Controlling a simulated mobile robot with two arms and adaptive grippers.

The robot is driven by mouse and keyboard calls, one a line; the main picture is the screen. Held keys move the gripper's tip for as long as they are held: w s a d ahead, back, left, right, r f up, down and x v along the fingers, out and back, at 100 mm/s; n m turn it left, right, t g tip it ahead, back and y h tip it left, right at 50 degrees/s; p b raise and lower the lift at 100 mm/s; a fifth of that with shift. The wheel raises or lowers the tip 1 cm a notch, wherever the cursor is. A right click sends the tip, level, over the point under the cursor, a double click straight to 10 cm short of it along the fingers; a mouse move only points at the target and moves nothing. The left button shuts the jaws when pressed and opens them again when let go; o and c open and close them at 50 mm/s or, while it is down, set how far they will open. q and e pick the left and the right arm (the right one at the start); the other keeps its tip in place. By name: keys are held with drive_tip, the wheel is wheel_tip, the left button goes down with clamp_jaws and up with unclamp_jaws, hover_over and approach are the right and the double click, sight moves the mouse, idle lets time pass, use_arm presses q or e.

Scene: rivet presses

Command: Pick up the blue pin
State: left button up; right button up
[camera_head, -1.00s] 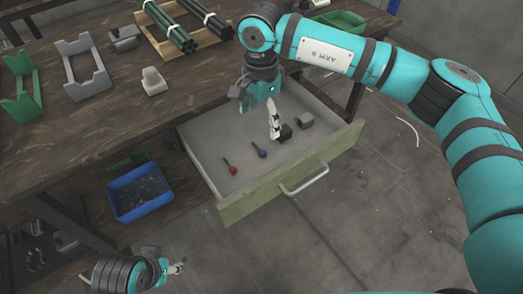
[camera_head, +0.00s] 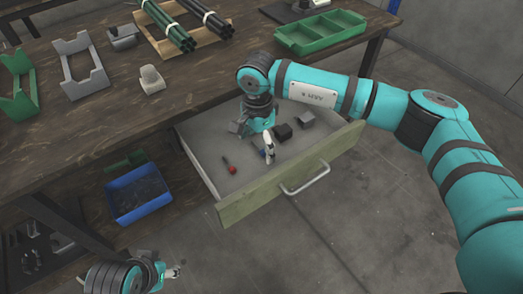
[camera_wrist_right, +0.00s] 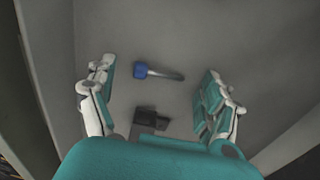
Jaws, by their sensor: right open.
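The blue pin (camera_wrist_right: 142,71) lies on its side on the drawer floor, its blue head to the left and its grey shank to the right in the right wrist view. In the head view its blue head (camera_head: 263,154) is partly hidden by a finger. My right gripper (camera_wrist_right: 158,84) is open and empty, its fingers on either side of the pin and apart from it. In the head view the right gripper (camera_head: 266,146) is over the drawer. My left gripper (camera_head: 176,272) is low at the left, away from the drawer; its opening is unclear.
The open drawer (camera_head: 290,180) has raised walls around the pin. It also holds a red pin (camera_head: 231,169), a black block (camera_head: 283,132) and a grey block (camera_head: 306,119). A blue bin (camera_head: 138,192) stands left of the drawer. The wooden bench (camera_head: 95,135) lies behind.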

clamp_jaws()
idle(0.4)
